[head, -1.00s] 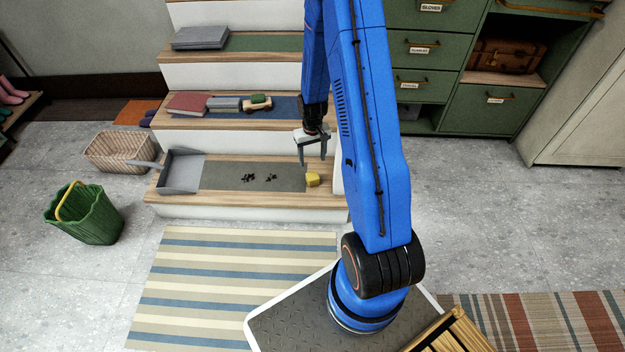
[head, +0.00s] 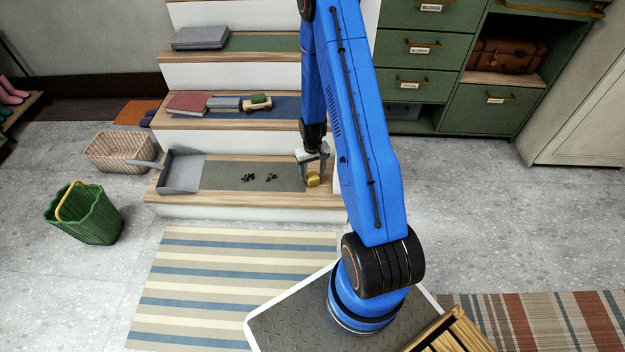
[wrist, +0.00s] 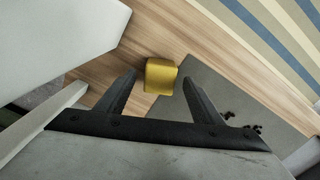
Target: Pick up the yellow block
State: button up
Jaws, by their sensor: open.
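The yellow block (head: 313,179) sits on the lowest stair step, at the right end of the grey mat. In the wrist view the yellow block (wrist: 161,76) lies on the wood at the mat's edge, between and slightly beyond the tips of my fingers. My gripper (head: 314,182) is open and points down over the block, one finger on each side. The wrist view shows both dark fingers of my gripper (wrist: 160,76) apart with nothing held. I cannot tell whether a finger touches the block.
On the same step are dark crumbs (head: 259,178) on the grey mat (head: 222,176) and a grey dustpan (head: 181,172). A pale upright panel (wrist: 60,45) stands close to one finger. A green bucket (head: 84,214) and wicker basket (head: 119,152) are on the floor at left.

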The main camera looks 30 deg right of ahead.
jog(key=shift+f, duration=1.3)
jog(key=c, duration=1.1)
jog(key=shift+c, duration=0.3)
